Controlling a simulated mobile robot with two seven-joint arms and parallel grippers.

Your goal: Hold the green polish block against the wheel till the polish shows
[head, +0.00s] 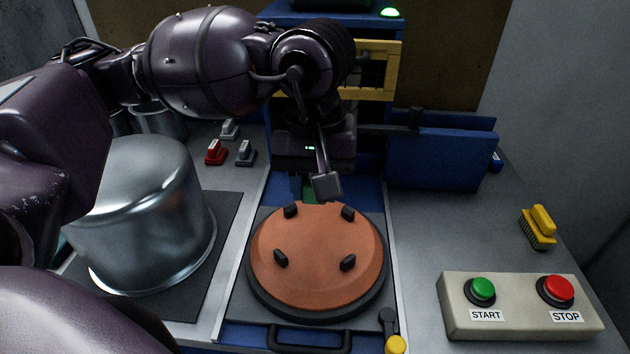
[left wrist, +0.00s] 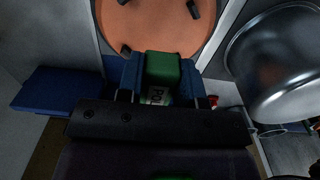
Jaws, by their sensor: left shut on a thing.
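My left gripper (head: 303,190) reaches in from the left, just behind an orange-brown disc (head: 318,252). In the left wrist view its two blue fingers (left wrist: 159,80) are shut on the green polish block (left wrist: 162,66), which has a white label with black letters. In the head view only a sliver of the block (head: 309,192) shows beneath the gripper. The block's free end points at the near rim of the disc (left wrist: 155,25) in the wrist view. I cannot tell if they touch. No buffing wheel shows clearly; my arm hides much of the machine's back. My right gripper is not in view.
A shiny metal pot (head: 140,215) stands upside down on a dark mat at left. A box with START and STOP buttons (head: 518,303) is at front right. A yellow brush (head: 540,228) lies behind it. A blue panel (head: 440,160) stands right of my gripper. A green lamp (head: 390,12) glows.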

